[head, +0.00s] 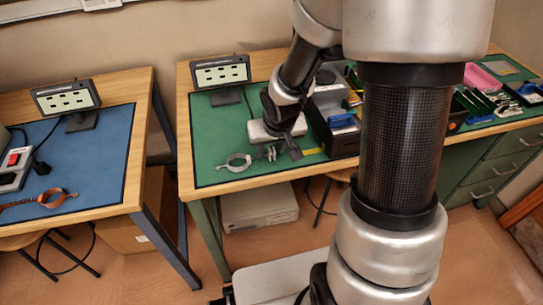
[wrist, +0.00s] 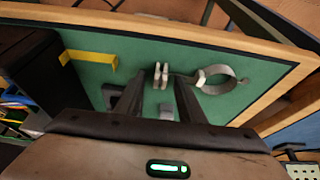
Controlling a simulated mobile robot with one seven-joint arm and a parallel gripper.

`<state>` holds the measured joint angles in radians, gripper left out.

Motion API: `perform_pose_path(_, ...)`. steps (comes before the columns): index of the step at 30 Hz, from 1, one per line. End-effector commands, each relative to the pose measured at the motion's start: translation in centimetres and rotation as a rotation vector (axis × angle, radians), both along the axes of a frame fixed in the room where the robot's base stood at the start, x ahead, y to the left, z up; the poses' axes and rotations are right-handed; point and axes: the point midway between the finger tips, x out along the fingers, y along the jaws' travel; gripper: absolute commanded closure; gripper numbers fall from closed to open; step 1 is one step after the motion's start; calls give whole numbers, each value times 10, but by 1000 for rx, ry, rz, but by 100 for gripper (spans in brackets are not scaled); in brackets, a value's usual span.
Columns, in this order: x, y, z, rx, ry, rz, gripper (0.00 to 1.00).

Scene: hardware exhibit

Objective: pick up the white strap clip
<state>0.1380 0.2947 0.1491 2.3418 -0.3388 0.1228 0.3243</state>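A pale grey-white ring-shaped strap clip (head: 236,166) lies on the green mat (head: 214,127), near its front edge. In the wrist view the strap clip (wrist: 234,95) is right of my fingers, its tab close to the right fingertip. My gripper (head: 290,148) points down over the mat, right of the ring in the head view. In the wrist view my gripper (wrist: 156,88) is open. A small upright two-pronged metal piece (wrist: 160,76) shows between and beyond the fingertips; I cannot tell contact. Nothing is visibly held.
A black organiser box (head: 340,140) with tools stands right of my gripper. A yellow strip (wrist: 88,61) lies on the mat near it. A display stand (head: 221,75) is at the back.

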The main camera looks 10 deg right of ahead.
Motion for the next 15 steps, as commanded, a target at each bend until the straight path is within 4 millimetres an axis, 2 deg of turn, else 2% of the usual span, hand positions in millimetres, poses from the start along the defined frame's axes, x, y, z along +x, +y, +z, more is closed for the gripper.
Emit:
perform_pose_path(1,2,0,-5,0,-1,1,64)
perform_pose_path(7,2,0,-4,-1,-1,0,64)
perform_pose_path(13,2,0,-4,-1,-1,0,96)
perform_pose_path(15,2,0,-4,-1,-1,0,99)
